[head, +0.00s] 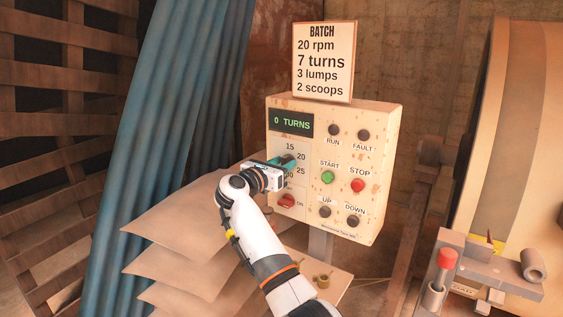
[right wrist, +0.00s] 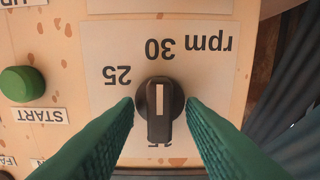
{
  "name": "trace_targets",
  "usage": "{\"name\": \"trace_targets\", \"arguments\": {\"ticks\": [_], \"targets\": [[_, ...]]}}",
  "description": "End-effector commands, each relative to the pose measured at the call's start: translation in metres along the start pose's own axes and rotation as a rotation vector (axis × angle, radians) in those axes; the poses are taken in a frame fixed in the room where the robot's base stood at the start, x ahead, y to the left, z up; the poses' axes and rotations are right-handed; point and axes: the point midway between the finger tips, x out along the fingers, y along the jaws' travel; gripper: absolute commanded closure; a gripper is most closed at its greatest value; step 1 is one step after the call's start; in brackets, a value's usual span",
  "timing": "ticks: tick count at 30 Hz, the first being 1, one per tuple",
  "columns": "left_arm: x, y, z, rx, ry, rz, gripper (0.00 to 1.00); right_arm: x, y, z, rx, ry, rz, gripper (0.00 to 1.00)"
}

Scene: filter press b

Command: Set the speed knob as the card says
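The card (head: 323,62) above the control box reads "20 rpm", "7 turns", "3 lumps", "2 scoops". Labels 25 and 30 are readable there; 15 is partly hidden. My right gripper (head: 288,161) is at the dial in the head view and hides the knob. Its green fingers (right wrist: 160,107) stand open on either side of the knob, apparently just clear of it. My left gripper is out of view.
The control box (head: 382,145) has a display reading "0 TURNS" (head: 291,123), a green START button (head: 327,177), a red STOP button (head: 358,185) and a red switch (head: 287,201) below the dial. Stacked sacks (head: 180,230) lie left; blue hanging cloth (head: 165,110) stands behind them.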

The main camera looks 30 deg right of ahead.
Motion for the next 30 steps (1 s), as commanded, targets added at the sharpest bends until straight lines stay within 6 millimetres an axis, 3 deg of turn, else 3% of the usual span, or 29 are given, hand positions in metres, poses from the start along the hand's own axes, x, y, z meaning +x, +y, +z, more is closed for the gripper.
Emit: {"name": "trace_targets", "arguments": {"ticks": [7, 12, 14, 23, 30], "targets": [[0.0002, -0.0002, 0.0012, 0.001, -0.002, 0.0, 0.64, 0.0004, -0.0001, 0.0, 0.0, 0.001, 0.0, 0.65], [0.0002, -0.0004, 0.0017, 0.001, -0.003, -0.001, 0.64, 0.0003, -0.0001, -0.0001, 0.0, 0.001, 0.0, 0.93], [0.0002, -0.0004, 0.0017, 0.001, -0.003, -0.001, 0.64, 0.0002, -0.0001, -0.0001, 0.0, 0.001, 0.0, 1.0], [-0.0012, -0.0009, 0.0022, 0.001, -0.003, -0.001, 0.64, 0.0, -0.0003, -0.0003, -0.023, 0.0, -0.001, 1.0], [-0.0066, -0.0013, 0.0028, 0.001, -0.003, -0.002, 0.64, -0.0002, -0.0008, -0.0007, -0.139, -0.001, -0.001, 1.0]]}}
